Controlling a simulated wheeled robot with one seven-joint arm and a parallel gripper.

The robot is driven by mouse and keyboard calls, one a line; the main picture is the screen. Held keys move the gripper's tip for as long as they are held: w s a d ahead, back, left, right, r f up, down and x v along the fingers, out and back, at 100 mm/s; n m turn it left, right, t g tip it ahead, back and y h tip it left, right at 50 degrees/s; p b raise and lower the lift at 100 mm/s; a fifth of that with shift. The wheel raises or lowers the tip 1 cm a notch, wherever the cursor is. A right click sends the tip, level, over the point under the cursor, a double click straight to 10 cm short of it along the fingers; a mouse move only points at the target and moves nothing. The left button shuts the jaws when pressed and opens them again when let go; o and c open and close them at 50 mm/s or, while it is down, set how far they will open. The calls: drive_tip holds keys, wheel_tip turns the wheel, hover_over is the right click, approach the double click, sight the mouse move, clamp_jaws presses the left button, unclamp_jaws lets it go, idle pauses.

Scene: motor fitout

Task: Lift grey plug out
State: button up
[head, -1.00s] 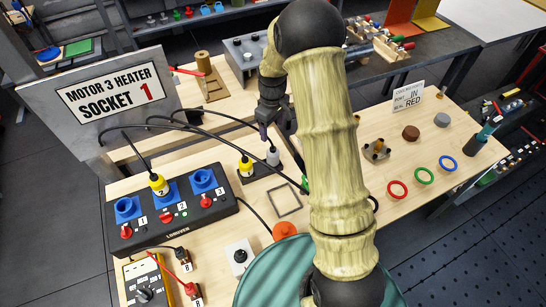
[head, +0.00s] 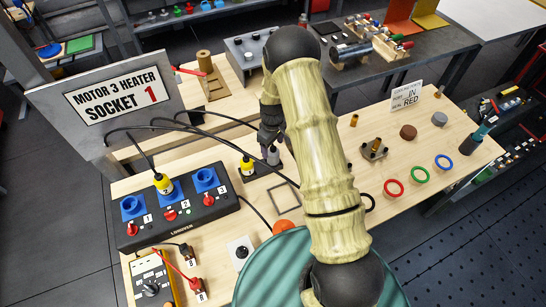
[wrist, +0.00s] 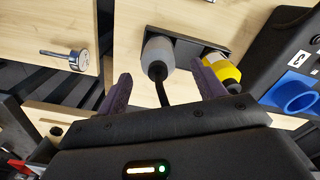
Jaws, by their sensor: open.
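The grey plug (wrist: 157,54) stands in a black holder (wrist: 188,47) in the wrist view, its black cable coming towards the camera. My gripper (wrist: 160,78) is open, with one purple finger on each side of the plug's line. The fingertips appear short of the plug's grey body, with the cable between them. In the head view my gripper (head: 270,142) is just above the grey plug (head: 273,158), which it partly hides. A yellow plug (wrist: 222,68) stands in the same holder, close beside my right finger in the wrist view.
A black socket box (head: 185,215) with blue sockets stands to the left; a yellow plug (head: 163,183) is in its middle socket. Black cables arc over the bench near my gripper. A sign (head: 120,92) reads "MOTOR 3 HEATER SOCKET 1". A square frame outline (head: 284,196) lies in front.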

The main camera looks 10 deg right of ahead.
sight(273, 153)
drive_tip(key=shift+f+p, duration=0.9)
drive_tip(key=shift+p, duration=0.2)
drive_tip(key=shift+w+f+p, duration=0.15)
drive_tip(key=shift+f+p, duration=0.55)
drive_tip(key=shift+f, duration=0.95)
drive_tip(key=c, duration=1.2)
drive_tip(key=shift+o, duration=0.2)
drive_tip(key=shift+r, duration=0.15)
wheel_tip(273, 153, up, 10)
drive_tip(key=b, duration=0.4)
